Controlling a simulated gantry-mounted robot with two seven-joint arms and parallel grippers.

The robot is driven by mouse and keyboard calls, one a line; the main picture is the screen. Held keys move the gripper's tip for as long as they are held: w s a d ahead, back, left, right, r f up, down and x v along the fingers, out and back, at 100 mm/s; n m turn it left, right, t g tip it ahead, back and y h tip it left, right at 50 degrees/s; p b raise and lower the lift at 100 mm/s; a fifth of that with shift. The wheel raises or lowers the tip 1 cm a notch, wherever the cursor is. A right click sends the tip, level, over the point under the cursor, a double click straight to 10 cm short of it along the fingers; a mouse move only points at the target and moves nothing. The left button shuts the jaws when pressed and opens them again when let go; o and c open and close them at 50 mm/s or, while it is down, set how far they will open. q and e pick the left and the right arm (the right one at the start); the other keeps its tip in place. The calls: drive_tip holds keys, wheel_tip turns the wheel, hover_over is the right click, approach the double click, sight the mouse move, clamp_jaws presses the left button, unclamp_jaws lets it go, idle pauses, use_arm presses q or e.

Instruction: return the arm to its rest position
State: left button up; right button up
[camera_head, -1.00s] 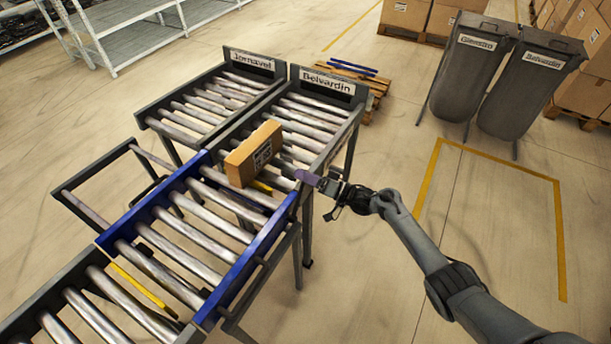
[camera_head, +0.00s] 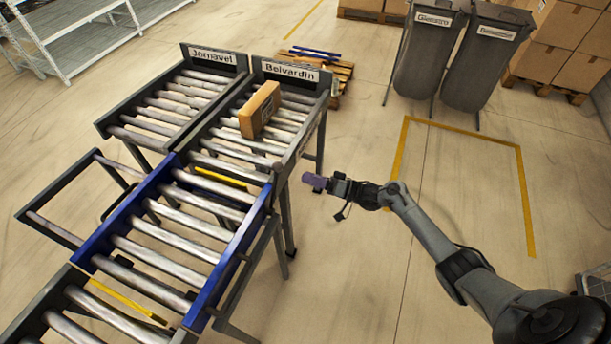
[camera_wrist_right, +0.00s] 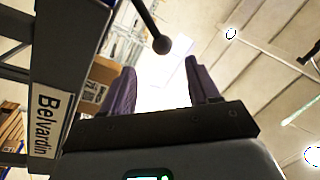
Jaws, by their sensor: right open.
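My right gripper (camera_head: 316,181) is off the right side of the conveyor, over the floor, and holds nothing. Its two purple fingers stand apart in the right wrist view (camera_wrist_right: 160,92), with nothing between them. A cardboard box (camera_head: 260,110) stands on the rollers of the Belvardin lane (camera_head: 312,122), to the upper left of the gripper and apart from it. My left gripper is not in the head view.
The blue-framed roller section (camera_head: 230,262) is left of my right arm. The Jornavel lane (camera_head: 118,112) lies beside the Belvardin lane. Two dark bins (camera_head: 427,50) (camera_head: 484,62) stand at the back right. The yellow-marked floor (camera_head: 460,170) is clear.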

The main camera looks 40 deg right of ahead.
idle(0.3)
drive_tip(key=s+a+f+m+g, duration=0.1)
drive_tip(key=s+a+f, duration=0.5)
drive_tip(key=s+f, duration=0.3)
drive_tip(key=s+a+f+n+g+h, duration=0.1)
drive_tip(key=s+a+g+h, duration=0.1)
drive_tip(key=s+a, duration=0.4)
drive_tip(key=s+a+f+n+g+h, duration=0.1)
drive_tip(key=s+a+n+g+h, duration=0.15)
drive_tip(key=a, duration=0.65)
drive_tip(key=s+d+r+n+g+h, duration=0.1)
drive_tip(key=s+d+r+g+h, duration=0.25)
drive_tip(key=s+r, duration=0.2)
drive_tip(key=s+d+r+n+g+h, duration=0.1)
drive_tip(key=s+d+r+g+h, duration=0.3)
drive_tip(key=s, duration=0.3)
wheel_tip(320, 180, up, 32)
drive_tip(key=a+p, duration=0.1)
drive_tip(key=p, duration=3)
drive_tip(key=shift+a+t+y+p, duration=0.15)
drive_tip(key=shift+t+y+p, duration=0.15)
drive_tip(key=shift+p, duration=0.1)
